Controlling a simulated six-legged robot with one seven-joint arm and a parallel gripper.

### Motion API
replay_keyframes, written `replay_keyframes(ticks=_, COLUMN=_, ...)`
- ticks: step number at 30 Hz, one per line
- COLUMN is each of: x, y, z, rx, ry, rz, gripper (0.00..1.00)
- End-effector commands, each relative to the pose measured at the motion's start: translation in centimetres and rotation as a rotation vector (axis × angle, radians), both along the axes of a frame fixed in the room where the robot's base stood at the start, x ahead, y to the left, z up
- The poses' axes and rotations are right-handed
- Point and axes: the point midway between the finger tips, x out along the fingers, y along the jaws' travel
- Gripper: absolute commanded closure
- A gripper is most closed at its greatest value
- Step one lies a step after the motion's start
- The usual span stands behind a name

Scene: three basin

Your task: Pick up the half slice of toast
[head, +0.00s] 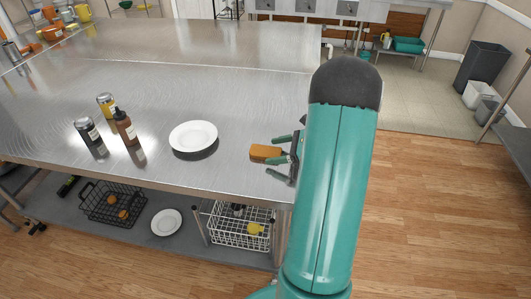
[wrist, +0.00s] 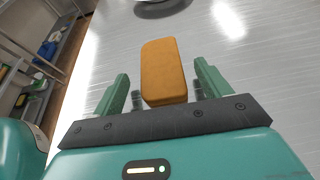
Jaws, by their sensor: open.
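The half slice of toast (head: 265,152) is an orange-brown block with rounded far corners, lying on the steel table (head: 235,95) near its front edge. In the wrist view the toast (wrist: 163,70) is ahead of my gripper (wrist: 160,88), with its near end between the two green fingers. There is a gap on each side, and the fingers do not appear to touch it. My gripper (head: 279,152) is open and empty. In the head view my teal arm hides part of the gripper and the table to its right.
A white plate (head: 193,136) stands left of the toast. Further left are a brown bottle (head: 126,129), a dark can (head: 88,131) and a yellow-topped can (head: 106,105). Baskets and another plate (head: 166,222) are on the shelf below. The table behind the toast is clear.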

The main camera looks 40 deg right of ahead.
Motion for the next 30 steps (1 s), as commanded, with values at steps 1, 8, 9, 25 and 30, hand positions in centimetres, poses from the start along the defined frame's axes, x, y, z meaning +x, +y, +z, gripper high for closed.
replay_keyframes(ticks=1, x=0.55, y=0.44, z=-0.39, rx=0.001, ry=0.002, rz=0.001, gripper=0.24)
replay_keyframes(ticks=8, x=1.14, y=0.80, z=-0.66, rx=-0.001, ry=0.001, rz=-0.001, gripper=0.24)
replay_keyframes(ticks=9, x=1.14, y=0.80, z=-0.66, rx=-0.001, ry=0.001, rz=0.000, gripper=0.24)
replay_keyframes(ticks=25, x=1.11, y=0.77, z=-0.62, rx=-0.001, ry=0.001, rz=0.000, gripper=0.71)
replay_keyframes(ticks=30, x=1.13, y=0.76, z=0.01, rx=-0.002, ry=-0.001, rz=0.000, gripper=0.71)
